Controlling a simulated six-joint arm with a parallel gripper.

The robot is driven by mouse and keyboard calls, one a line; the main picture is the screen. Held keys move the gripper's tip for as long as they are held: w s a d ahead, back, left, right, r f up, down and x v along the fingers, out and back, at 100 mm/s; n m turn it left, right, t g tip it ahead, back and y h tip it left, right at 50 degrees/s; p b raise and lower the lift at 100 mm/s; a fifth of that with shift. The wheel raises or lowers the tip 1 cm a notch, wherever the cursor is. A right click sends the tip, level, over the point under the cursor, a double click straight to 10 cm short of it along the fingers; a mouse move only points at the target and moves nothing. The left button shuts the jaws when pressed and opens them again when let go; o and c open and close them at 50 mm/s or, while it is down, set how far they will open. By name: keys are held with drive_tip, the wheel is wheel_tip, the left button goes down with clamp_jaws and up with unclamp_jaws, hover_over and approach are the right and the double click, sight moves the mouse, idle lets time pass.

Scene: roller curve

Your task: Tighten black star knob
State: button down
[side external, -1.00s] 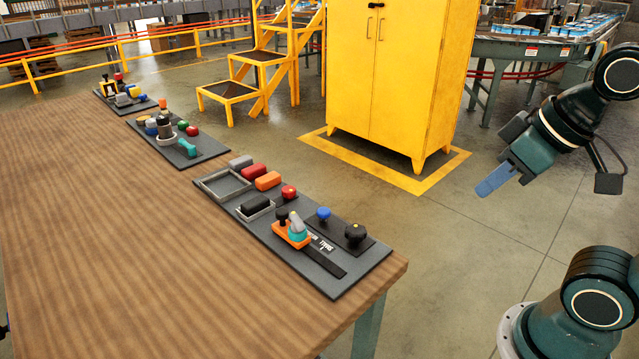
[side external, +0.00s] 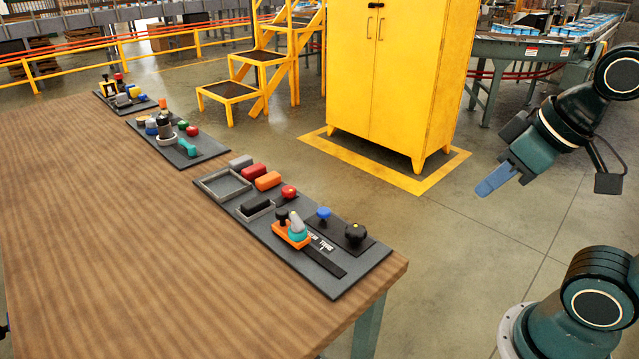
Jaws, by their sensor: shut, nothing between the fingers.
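A black star knob (side external: 355,233) with a small yellow mark on top stands at the right end of the nearest dark board (side external: 340,290) on the wooden table. A smaller black knob (side external: 282,216) stands by the orange base further left on the same board. My gripper (side external: 484,189), with blue fingers, is shut and empty. It hangs in the air to the right of the table, well away from the star knob. Whether the star knob is tight cannot be seen.
On the nearest board are a blue knob (side external: 323,213), a red knob (side external: 289,191), an orange base with a teal and grey part (side external: 297,232), coloured blocks and a grey tray (side external: 222,186). Two more boards lie further back. The table's left side (side external: 110,240) is clear.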

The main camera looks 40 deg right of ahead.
drive_tip(key=c, duration=2.1)
unclamp_jaws()
drive_tip(key=o, duration=0.7)
drive_tip(key=shift+w, duration=0.1)
drive_tip(key=shift+c, duration=0.2)
drive_tip(key=o, duration=0.6)
drive_tip(key=shift+w+r+n, duration=0.2)
drive_tip(key=shift+w+n, duration=0.2)
drive_tip(key=shift+w, duration=0.1)
drive_tip(key=shift+o, duration=0.2)
drive_tip(key=n+g, duration=0.6)
drive_tip(key=n, duration=0.9)
hover_over(357, 229)
wheel_tip(357, 229, down, 9)
wheel_tip(357, 229, down, 14)
drive_tip(key=shift+r, duration=0.2)
